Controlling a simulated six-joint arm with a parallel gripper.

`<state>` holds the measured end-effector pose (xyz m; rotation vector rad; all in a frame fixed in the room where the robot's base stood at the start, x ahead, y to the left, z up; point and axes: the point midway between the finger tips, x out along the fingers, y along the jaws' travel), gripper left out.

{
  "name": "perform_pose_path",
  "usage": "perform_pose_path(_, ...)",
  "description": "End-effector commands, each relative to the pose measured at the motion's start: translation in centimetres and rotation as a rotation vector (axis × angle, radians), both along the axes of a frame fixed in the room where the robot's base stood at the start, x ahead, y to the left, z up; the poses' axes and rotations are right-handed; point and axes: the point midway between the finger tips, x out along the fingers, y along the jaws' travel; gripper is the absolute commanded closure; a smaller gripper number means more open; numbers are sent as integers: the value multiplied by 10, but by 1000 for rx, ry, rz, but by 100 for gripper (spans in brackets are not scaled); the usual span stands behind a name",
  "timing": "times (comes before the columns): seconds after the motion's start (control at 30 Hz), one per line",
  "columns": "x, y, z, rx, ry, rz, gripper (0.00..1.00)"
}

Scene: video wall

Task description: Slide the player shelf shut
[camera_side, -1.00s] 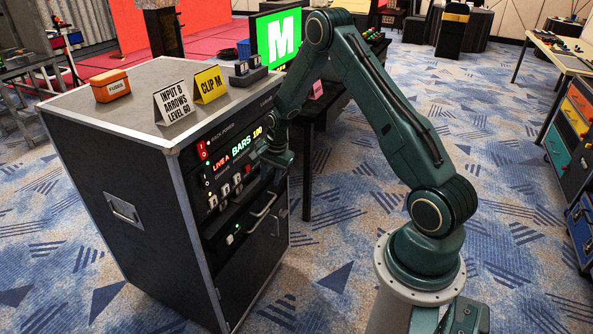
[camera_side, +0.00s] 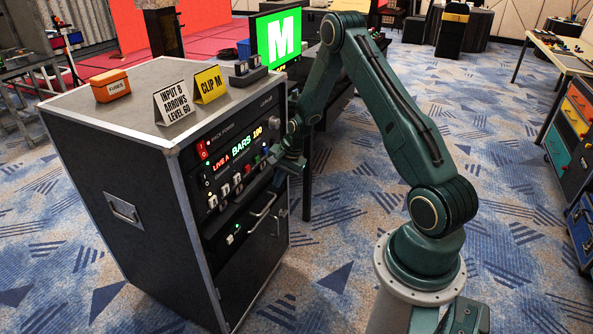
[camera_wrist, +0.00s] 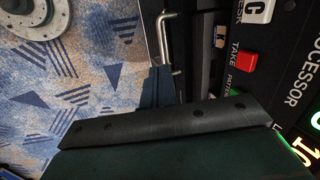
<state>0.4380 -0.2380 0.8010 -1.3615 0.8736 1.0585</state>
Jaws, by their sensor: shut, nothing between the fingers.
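The player shelf (camera_side: 236,234) is a black front with a small green light, low in the rack's face. A silver bar handle (camera_side: 263,206) stands out near it. In the side view I cannot tell how far the shelf stands out. My gripper (camera_side: 278,164) is in front of the rack's button panel, above and to the right of the bar handle, apart from it. In the wrist view my gripper (camera_wrist: 163,84) is shut and empty, and a bent silver bar (camera_wrist: 164,40) shows just beyond its fingertips. I cannot tell whether they touch.
The black rack case (camera_side: 130,200) carries an orange box (camera_side: 110,86), a white sign (camera_side: 173,103) and a yellow sign (camera_side: 209,84) on top. The red TAKE button (camera_wrist: 244,61) is close by in the wrist view.

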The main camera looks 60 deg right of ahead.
Motion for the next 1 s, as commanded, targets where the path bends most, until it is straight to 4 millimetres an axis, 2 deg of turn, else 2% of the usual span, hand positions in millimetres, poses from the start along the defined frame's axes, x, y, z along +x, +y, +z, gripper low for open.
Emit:
perform_pose_path(0.03,-9,-4,-9,18,-37,4,100)
perform_pose_path(0.2,-28,-15,-25,42,-214,10,100)
perform_pose_path(0.53,-57,-41,-28,-8,-465,-92,100)
perform_pose_path(1.0,-56,-45,-29,-26,-496,-110,100)
